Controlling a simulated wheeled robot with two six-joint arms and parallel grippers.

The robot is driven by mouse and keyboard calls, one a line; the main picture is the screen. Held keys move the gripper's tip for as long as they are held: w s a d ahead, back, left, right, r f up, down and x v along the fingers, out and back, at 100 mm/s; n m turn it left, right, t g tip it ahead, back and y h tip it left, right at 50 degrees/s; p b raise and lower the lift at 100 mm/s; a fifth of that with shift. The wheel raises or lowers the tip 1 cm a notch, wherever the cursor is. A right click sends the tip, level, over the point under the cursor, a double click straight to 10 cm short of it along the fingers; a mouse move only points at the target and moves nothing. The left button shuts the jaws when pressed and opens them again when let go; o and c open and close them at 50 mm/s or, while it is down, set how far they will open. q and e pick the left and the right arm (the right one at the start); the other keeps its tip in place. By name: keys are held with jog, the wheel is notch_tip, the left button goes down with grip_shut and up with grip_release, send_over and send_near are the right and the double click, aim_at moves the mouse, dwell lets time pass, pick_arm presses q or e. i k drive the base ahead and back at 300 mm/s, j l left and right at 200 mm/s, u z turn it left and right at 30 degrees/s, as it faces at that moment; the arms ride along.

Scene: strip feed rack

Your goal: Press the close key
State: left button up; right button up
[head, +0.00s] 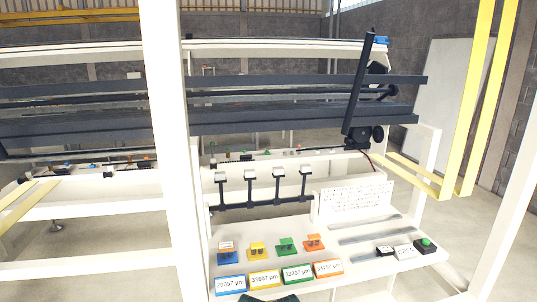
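A small group of controls sits at the right end of the white shelf. It has a dark key with a pale top (385,251), a white lettered key (404,250) and a green round button (427,244) on a black box. The lettering is too small to read for certain, so I cannot tell surely which one is the close key; the white one's text may read "close". Nothing touches these controls. Neither of my grippers can be made out in the head view.
Coloured blocks (257,251) stand on the shelf behind number plates (264,279). A white post (170,150) blocks part of the left. Black brackets (264,186) and a printed sign (356,198) stand behind the shelf. Yellow bars (482,100) hang at right. The space above the controls looks clear.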

aim_at(425, 241)
jog(key=i+l+u, duration=0.1)
jog(key=l, duration=0.35)
jog(key=i+l, duration=0.15)
jog(key=l, duration=0.35)
jog(key=i+l+u, duration=0.15)
jog(key=l, duration=0.35)
jog(key=l+u, duration=0.1)
jog(key=l, duration=0.35)
jog(key=i+l, duration=0.15)
jog(key=l, duration=0.35)
jog(key=i+l, duration=0.1)
jog(key=l, duration=0.9)
jog(key=i+l, duration=0.15)
jog(key=l, duration=0.35)
jog(key=u, duration=0.05)
